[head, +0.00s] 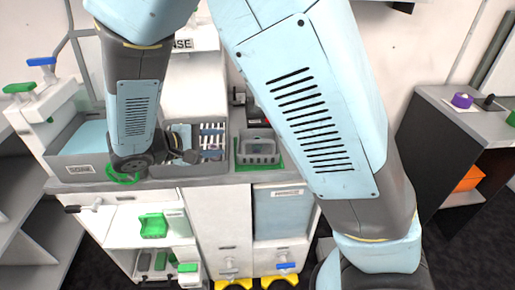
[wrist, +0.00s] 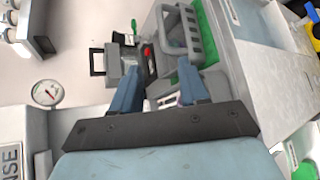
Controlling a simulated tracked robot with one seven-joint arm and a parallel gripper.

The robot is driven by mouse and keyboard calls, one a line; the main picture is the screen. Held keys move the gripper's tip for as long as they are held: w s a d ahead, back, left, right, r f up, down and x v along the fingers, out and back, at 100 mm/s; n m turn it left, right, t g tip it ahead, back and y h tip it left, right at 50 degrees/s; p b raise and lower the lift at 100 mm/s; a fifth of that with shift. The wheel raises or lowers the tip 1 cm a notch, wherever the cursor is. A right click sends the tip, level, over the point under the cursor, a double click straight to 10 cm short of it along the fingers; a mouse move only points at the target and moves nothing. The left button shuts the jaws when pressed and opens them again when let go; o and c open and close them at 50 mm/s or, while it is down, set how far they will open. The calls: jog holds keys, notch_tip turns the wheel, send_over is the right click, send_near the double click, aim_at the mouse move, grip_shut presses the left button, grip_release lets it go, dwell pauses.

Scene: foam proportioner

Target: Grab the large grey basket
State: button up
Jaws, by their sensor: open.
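A grey basket (head: 258,150) with slotted sides and a handle sits on a green mat (head: 245,163) on the grey counter, right of centre in the head view. In the wrist view the grey basket (wrist: 187,35) is at the upper middle, beyond my fingertips. My gripper (wrist: 158,78) is open, its two blue fingers apart with nothing held between them. The fingers are apart from the basket. In the head view my arm's wrist is over the counter, left of the basket, and the fingers are hard to make out.
A slotted tray (head: 210,138) stands left of the basket, with a grey sink (head: 72,165) farther left. A dark box with a red part (wrist: 147,62) is near the basket. A gauge (wrist: 47,93) is on the left. A shelf unit (head: 455,110) stands at right.

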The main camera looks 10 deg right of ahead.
aim_at(247, 142)
jog(key=shift+s+f+x, duration=0.1)
jog(key=shift+f+x, duration=0.05)
jog(key=shift+x, duration=2)
jog(key=shift+s+f+x, duration=0.1)
jog(key=shift+f+x, duration=0.05)
jog(key=shift+x, duration=2)
jog(key=shift+s+f+x, duration=0.1)
jog(key=shift+x, duration=2.05)
grip_shut()
